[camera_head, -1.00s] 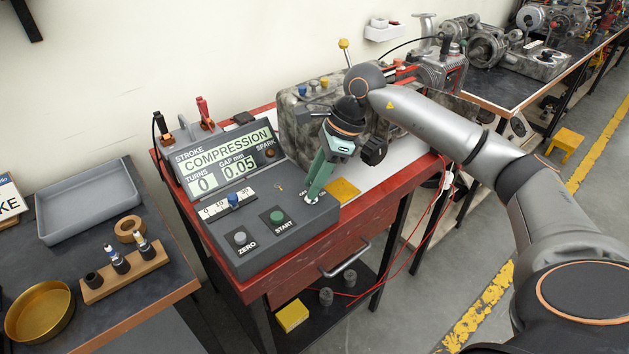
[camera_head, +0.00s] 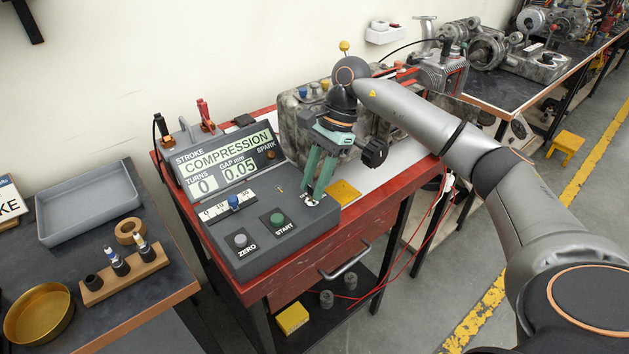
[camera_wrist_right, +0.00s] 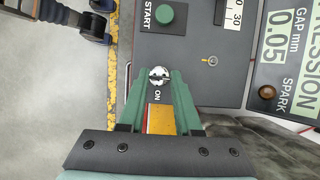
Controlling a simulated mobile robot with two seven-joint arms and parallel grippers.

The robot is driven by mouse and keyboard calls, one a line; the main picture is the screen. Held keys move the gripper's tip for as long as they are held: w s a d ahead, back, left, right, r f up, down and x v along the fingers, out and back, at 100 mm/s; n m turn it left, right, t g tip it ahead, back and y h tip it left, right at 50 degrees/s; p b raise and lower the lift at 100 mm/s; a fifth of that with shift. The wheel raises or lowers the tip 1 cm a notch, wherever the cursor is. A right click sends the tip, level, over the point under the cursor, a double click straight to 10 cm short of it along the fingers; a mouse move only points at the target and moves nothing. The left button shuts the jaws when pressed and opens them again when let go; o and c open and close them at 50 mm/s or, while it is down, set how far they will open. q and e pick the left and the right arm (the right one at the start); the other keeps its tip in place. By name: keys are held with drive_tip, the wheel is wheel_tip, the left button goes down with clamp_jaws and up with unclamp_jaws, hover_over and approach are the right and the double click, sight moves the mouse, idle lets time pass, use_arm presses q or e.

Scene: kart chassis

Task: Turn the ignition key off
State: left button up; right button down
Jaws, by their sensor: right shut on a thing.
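The ignition key (camera_wrist_right: 160,74) is a small silver round piece on the dark console (camera_head: 262,262), with the ON label beside it in the right wrist view. In the head view it is mostly hidden at the fingertips near the console's right corner. My right gripper (camera_head: 312,193) points down at it with green fingers. In the right wrist view the fingertips (camera_wrist_right: 159,78) lie on either side of the key, shut on it. My left gripper is not in view.
The green START button (camera_head: 278,219), the grey ZERO button (camera_head: 240,240) and a blue slider knob (camera_head: 233,201) sit close by on the console. The screen (camera_head: 225,158) reads COMPRESSION. A grimy engine block (camera_head: 295,125) stands behind. A yellow pad (camera_head: 343,191) lies to the right.

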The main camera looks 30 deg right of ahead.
drive_tip(key=c, duration=0.6)
unclamp_jaws()
drive_tip(key=v, duration=1.2)
drive_tip(key=shift+r+p, duration=0.3)
